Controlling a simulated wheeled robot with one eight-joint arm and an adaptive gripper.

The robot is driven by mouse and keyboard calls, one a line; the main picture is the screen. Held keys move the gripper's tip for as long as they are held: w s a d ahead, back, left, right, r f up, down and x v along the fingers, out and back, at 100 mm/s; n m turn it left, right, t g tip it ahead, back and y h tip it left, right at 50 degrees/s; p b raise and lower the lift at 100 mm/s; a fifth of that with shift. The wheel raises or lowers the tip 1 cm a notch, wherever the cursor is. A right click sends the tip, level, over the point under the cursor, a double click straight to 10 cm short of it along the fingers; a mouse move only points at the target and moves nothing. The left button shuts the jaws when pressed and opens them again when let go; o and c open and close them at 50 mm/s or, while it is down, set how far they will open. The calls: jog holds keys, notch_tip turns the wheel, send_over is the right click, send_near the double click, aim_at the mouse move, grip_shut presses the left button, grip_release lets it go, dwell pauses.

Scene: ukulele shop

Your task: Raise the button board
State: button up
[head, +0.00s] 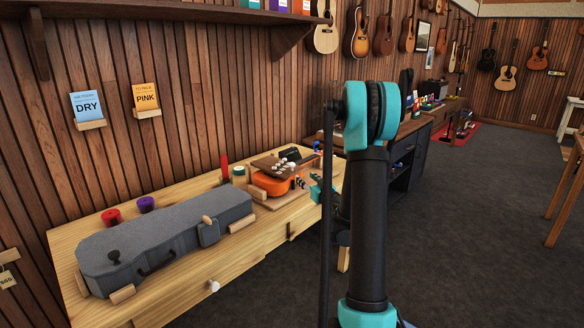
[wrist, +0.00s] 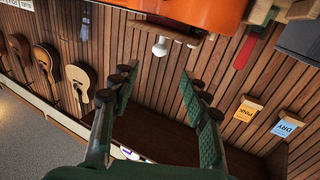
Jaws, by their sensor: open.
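A dark brown flat board (head: 268,167) with several small white knobs lies over an orange ukulele-like body (head: 272,186) on the bench; I take it for the button board. In the upside-down wrist view, the board (wrist: 170,30) shows at the top edge with one white knob, against the orange body (wrist: 205,12). My gripper (wrist: 158,78) is open, with nothing between its dark green fingers. In the head view it is partly hidden behind my arm, just right of the orange body. The fingers appear apart from the board.
The wooden bench (head: 185,263) also carries a long grey case (head: 165,240), red and purple rolls, and a red upright stick (head: 224,168). A wall shelf (head: 230,22) overhangs the bench. Dark cabinets (head: 405,155) stand beyond.

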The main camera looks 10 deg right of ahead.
aim_at(293, 167)
jog(key=x, duration=1.4)
jog(key=shift+w+a, duration=0.1)
grip_shut()
